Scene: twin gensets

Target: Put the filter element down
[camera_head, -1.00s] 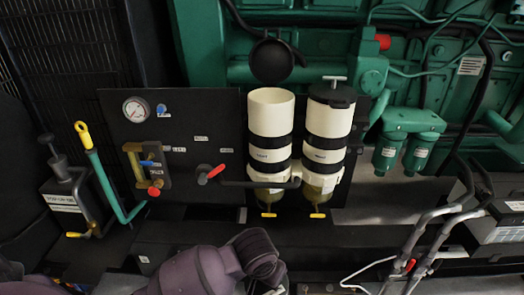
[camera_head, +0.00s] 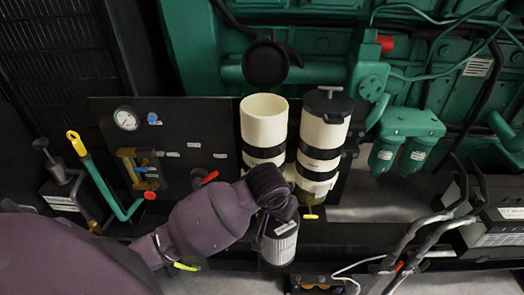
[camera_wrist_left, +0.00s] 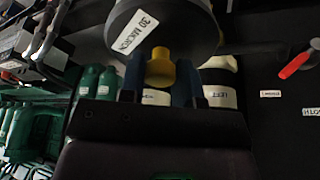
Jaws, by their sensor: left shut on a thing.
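The filter element (camera_head: 279,243) is a short cylinder with a pale pleated side and dark ends. It hangs from my left gripper (camera_head: 276,207), below and in front of the white filter housings. In the left wrist view, the filter element's dark end (camera_wrist_left: 185,28) has a "30 MICRON" label. My left gripper (camera_wrist_left: 159,80) is shut on its yellow knob (camera_wrist_left: 160,68). The left housing (camera_head: 263,122) is open at the top; its bottom is hidden. The right housing (camera_head: 322,134) wears a black lid with a T-handle. My right gripper is not in view.
A round black lid (camera_head: 265,64) is above the open housing. A black panel (camera_head: 180,130) carries a gauge (camera_head: 126,118) and valves. Green filters (camera_head: 405,140) and hoses stand at the right. A small tray with round items (camera_head: 312,284) is at the bottom edge.

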